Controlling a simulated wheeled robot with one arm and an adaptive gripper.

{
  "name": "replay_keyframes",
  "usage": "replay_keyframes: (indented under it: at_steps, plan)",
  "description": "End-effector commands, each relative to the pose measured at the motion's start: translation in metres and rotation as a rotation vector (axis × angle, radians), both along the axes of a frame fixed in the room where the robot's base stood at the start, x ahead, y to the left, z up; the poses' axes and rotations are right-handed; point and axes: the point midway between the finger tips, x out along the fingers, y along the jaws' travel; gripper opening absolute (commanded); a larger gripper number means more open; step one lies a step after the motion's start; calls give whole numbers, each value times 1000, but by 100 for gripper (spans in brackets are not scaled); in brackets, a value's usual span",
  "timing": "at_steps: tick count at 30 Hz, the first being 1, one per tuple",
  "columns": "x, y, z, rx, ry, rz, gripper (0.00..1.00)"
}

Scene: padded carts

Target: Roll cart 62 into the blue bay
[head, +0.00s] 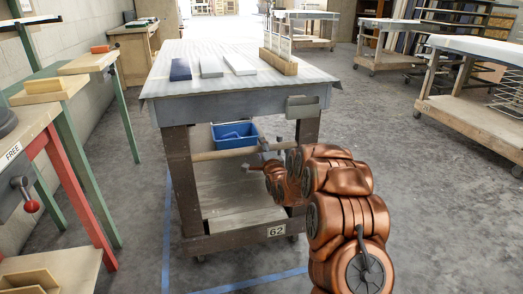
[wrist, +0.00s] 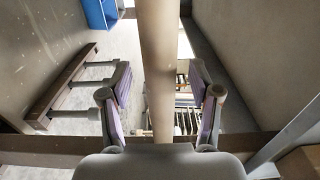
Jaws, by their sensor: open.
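Cart 62 (head: 235,95) has a pale padded top and brown legs, with its 62 plate on the lower front beam. A round wooden bar (head: 222,153) crosses its near side below the top. My gripper (head: 256,165) is at the right part of this bar. In the wrist view the bar (wrist: 160,60) runs between the two open fingers (wrist: 162,105), with gaps on both sides. Blue tape (head: 167,215) of the bay runs on the floor left of the cart and in front of it. The cart hides the rest of the outline.
A blue bin (head: 235,135) sits under the cart's top. Blocks and a wooden-based rack (head: 278,60) stand on top. Benches with green and red legs (head: 82,195) line the left. Another cart (head: 470,120) stands at right, with bare floor between.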

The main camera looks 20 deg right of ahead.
Motion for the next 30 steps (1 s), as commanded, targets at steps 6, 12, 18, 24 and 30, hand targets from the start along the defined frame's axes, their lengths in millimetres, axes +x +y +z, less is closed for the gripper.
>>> replay_keyframes:
  at_steps: [6, 12, 18, 24, 30]
  plan:
    - [-21, 2, 1, 2, 3, 2, 62]
    - [-41, 1, 0, 3, 2, 1, 62]
    - [-59, 0, 0, 3, 2, -1, 62]
    - [-78, 0, 1, 1, -1, -1, 62]
    - [-98, 0, -1, 2, 3, 0, 62]
